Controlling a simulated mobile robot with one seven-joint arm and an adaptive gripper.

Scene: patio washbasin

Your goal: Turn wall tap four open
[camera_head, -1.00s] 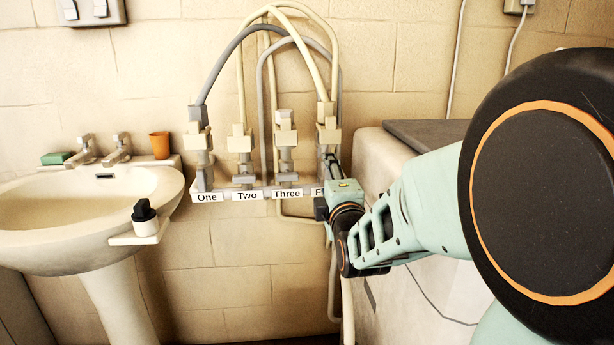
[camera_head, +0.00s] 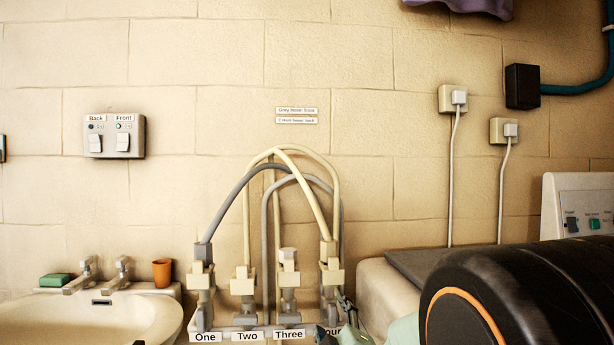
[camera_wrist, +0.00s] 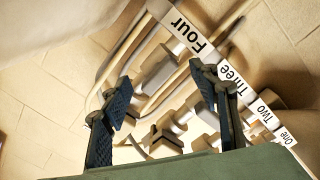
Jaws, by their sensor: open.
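Wall tap four (camera_head: 329,276) is the rightmost of the row of pale taps on the wall, with a cream hose on top. Its "Four" label (camera_wrist: 188,35) shows large in the wrist view and is partly covered in the head view. My gripper (camera_wrist: 160,78) is open, its two dark fingers spread around the pale tap parts below the "Four" label. Contact cannot be told. In the head view my gripper (camera_head: 345,305) is small, at the right side of tap four, and its lower part is cut off by the picture edge. The tap's handle position is unclear.
Tap three (camera_head: 288,281) stands close left of tap four, then tap two (camera_head: 243,287) and tap one (camera_head: 202,284). Grey and cream hoses (camera_head: 332,195) arch above. A washbasin (camera_head: 95,318) is at left. A pale unit with a dark top (camera_head: 420,262) stands close at right.

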